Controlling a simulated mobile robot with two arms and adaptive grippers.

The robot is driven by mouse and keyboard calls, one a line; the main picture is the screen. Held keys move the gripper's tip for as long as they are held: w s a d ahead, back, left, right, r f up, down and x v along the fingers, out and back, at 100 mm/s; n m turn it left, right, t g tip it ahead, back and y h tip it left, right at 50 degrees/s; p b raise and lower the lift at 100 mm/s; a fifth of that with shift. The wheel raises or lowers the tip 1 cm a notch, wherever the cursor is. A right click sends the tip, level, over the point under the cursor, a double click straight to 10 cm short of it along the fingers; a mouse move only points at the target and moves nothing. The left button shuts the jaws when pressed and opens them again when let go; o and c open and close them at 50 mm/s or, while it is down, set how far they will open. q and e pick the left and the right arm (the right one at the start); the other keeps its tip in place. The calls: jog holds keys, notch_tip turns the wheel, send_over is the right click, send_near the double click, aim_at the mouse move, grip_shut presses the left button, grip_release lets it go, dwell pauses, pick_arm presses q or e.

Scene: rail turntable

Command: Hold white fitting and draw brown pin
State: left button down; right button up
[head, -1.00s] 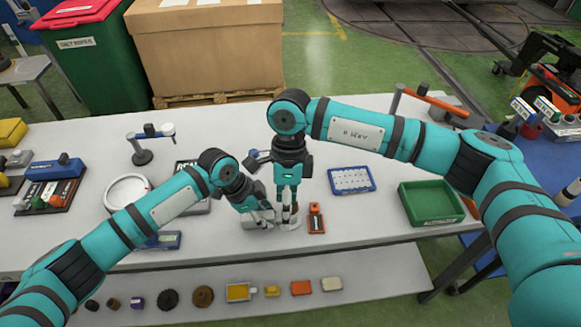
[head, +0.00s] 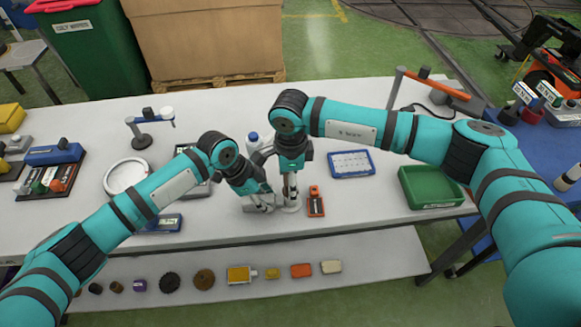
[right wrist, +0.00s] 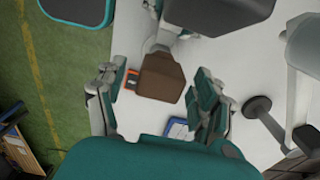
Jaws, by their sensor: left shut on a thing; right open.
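The brown pin (right wrist: 160,78) shows its blocky brown head in the right wrist view, between the spread fingers of my right gripper (right wrist: 154,88). The fingers stand apart on either side of it. The white fitting (right wrist: 158,40) shows partly behind the pin. In the head view my left gripper (head: 264,201) is low at the table, shut on the white fitting, whose pale base (head: 291,207) shows in part. My right gripper (head: 290,186) points straight down just right of the left one. The pin is hidden there by the gripper.
A blue-rimmed tray (head: 352,164) and a green bin (head: 430,187) lie farther right. A white bottle with a blue cap (head: 254,142) stands behind. A white ring (head: 127,177) lies left.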

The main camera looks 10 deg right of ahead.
jog(key=shift+f, duration=0.75)
jog(key=shift+c, duration=0.4)
jog(key=c, duration=1.3)
jog(key=o, duration=0.6)
jog(key=shift+r, duration=0.1)
jog(key=c, duration=0.6)
jog(key=shift+r, duration=0.75)
jog(key=shift+r, duration=2.9)
jog(key=shift+r, duration=0.1)
